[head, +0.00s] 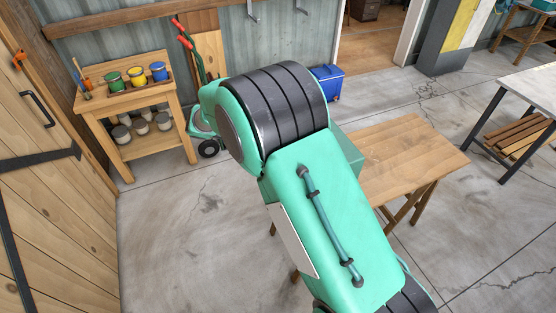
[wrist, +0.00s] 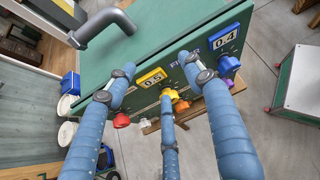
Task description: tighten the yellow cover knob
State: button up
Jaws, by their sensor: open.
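In the wrist view, a green box (wrist: 135,55) with a curved grey handle (wrist: 98,27) fills the upper middle. Its front carries a yellow 0.5 display (wrist: 152,78) and a blue 0.4 display (wrist: 225,37). The yellow knob (wrist: 181,104) sits below the yellow display, partly hidden by my middle finger. My gripper (wrist: 157,68) is open, its blue fingers spread around the yellow knob's area. I cannot tell whether the middle finger touches the knob. In the head view, my arm hides the gripper and most of the box (head: 345,152).
The box stands on a wooden table (head: 412,155). A shelf with paint pots (head: 135,85) and a blue bin (head: 328,82) stand behind. Bare floor surrounds the table.

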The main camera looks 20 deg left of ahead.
jog(key=s+a+f+n+t+h, duration=0.2)
jog(key=a+f+n, duration=0.2)
jog(key=f, duration=0.3)
jog(key=s+a+f+n+t+h+b, duration=0.1)
jog(key=s+a+f+n+t+h, duration=0.1)
jog(key=a+f+n, duration=0.3)
notch_tip(320, 180, down, 2)
jog(key=shift+s+a+f+t+b, duration=0.2)
jog(key=shift+s+a+t+b, duration=0.1)
jog(key=shift+s+a+t, duration=0.35)
jog(key=shift+d, duration=0.2)
jog(key=p+x, duration=0.1)
jog(key=x, duration=1.2)
jog(key=shift+w+d+r, duration=0.1)
jog(key=shift+d+r, duration=0.05)
jog(key=shift+d, duration=0.1)
jog(key=c, duration=1.2)
